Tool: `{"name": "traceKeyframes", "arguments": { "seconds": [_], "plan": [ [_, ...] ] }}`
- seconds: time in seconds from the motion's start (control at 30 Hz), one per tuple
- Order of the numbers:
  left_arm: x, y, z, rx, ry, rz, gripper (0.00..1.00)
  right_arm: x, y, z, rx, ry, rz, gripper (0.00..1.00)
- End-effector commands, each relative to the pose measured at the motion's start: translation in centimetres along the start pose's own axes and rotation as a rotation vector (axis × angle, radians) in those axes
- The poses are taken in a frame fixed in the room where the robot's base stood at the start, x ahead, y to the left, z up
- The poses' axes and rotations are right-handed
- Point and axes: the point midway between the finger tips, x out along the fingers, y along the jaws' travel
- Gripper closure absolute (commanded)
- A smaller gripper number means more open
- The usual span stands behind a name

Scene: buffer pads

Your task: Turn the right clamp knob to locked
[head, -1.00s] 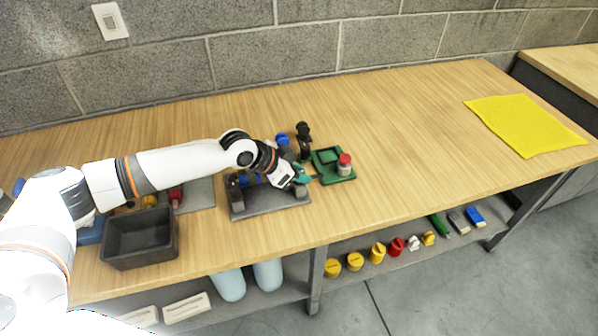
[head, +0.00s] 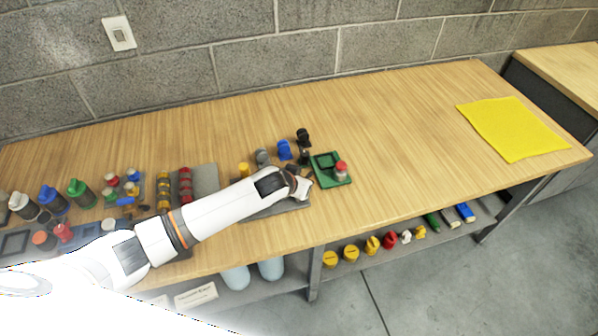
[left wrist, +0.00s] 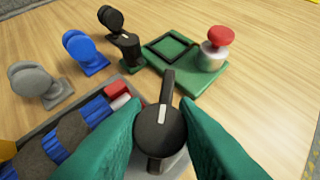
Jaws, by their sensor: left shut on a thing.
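The right clamp knob (left wrist: 160,135) is black with a bar handle and a white mark. It stands at the right end of the grey fixture (head: 262,214). In the left wrist view its bar runs nearly upright, and the white mark points up and slightly right. The teal fingers of my left gripper (left wrist: 162,122) are on either side of the knob, shut on it. In the head view my left gripper (head: 301,188) is over the fixture's right end, and my arm hides the knob and most of the fixture. A striped blue and grey part (left wrist: 60,135) lies in the fixture. My right gripper is not in view.
A green tray (head: 318,177) with a red-topped piece (head: 341,169) stands close to the right. Blue (head: 285,150), black (head: 303,137) and grey (head: 262,157) pieces stand behind. A yellow mat (head: 512,130) lies far right, with clear table between.

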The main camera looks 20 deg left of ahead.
Motion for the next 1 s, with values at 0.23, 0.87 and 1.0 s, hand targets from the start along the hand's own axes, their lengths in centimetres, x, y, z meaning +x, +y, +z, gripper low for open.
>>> {"name": "traceKeyframes", "arguments": {
  "seconds": [0.23, 0.87, 1.0],
  "plan": [
    [-0.1, -0.3, 0.0, -0.173, 0.004, 0.162, 0.96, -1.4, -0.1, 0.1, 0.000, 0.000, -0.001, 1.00],
    [0.2, -0.1, -0.1, -0.549, 0.003, 0.547, 0.96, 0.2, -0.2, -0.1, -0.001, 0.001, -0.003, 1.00],
    [0.2, -0.1, -0.1, -0.600, 0.002, 0.599, 0.96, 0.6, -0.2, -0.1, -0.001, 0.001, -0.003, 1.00]
  ]
}}
